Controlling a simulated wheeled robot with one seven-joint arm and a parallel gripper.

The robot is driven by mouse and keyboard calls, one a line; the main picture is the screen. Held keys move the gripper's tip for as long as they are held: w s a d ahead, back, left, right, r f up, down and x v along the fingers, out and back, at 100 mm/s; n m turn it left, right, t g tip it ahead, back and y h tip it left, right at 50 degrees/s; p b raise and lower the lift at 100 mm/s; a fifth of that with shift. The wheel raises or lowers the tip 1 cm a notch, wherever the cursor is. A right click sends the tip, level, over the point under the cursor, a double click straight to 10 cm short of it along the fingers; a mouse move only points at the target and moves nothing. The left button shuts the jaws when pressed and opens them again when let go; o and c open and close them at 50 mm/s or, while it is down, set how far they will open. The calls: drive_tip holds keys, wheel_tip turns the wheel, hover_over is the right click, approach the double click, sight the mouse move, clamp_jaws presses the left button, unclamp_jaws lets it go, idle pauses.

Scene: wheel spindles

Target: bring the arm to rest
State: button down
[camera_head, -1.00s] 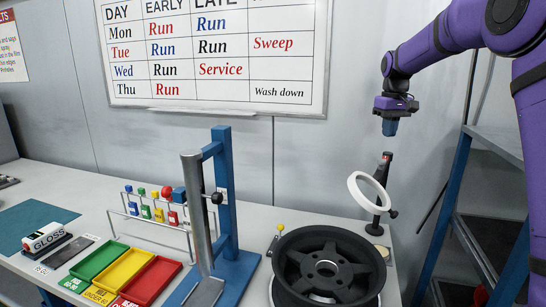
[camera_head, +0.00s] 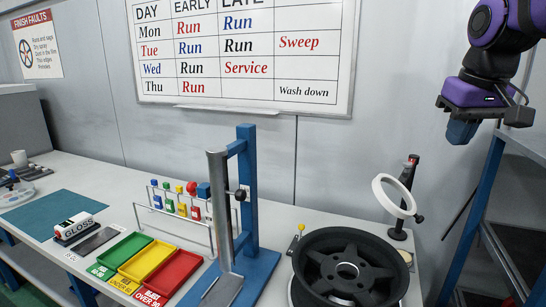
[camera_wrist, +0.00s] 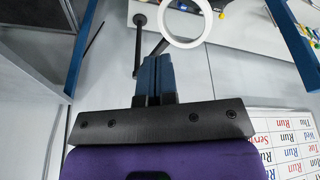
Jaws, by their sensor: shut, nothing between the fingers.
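My gripper (camera_head: 460,131) hangs from my purple arm at the upper right of the head view, in the air above and to the right of the bench. Its blue fingers point down and are shut with nothing between them. In the wrist view the two blue fingers (camera_wrist: 153,80) lie side by side, touching. The gripper is apart from everything on the bench.
A white ring on a black stand (camera_head: 397,197) stands below and left of my gripper. A black wheel (camera_head: 348,265), a blue post frame (camera_head: 247,190) and colored trays (camera_head: 123,250) stand on the bench. A blue-framed shelf (camera_head: 487,205) is at right.

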drive_tip(key=s+a+f+t, duration=0.1)
drive_tip(key=s+f, duration=0.2)
drive_tip(key=s, duration=0.5)
drive_tip(key=s+a+f+t, duration=0.1)
drive_tip(key=s+f, duration=0.3)
drive_tip(key=s, duration=0.4)
drive_tip(key=shift+s+a+m, duration=0.15)
drive_tip(key=shift+m, duration=0.15)
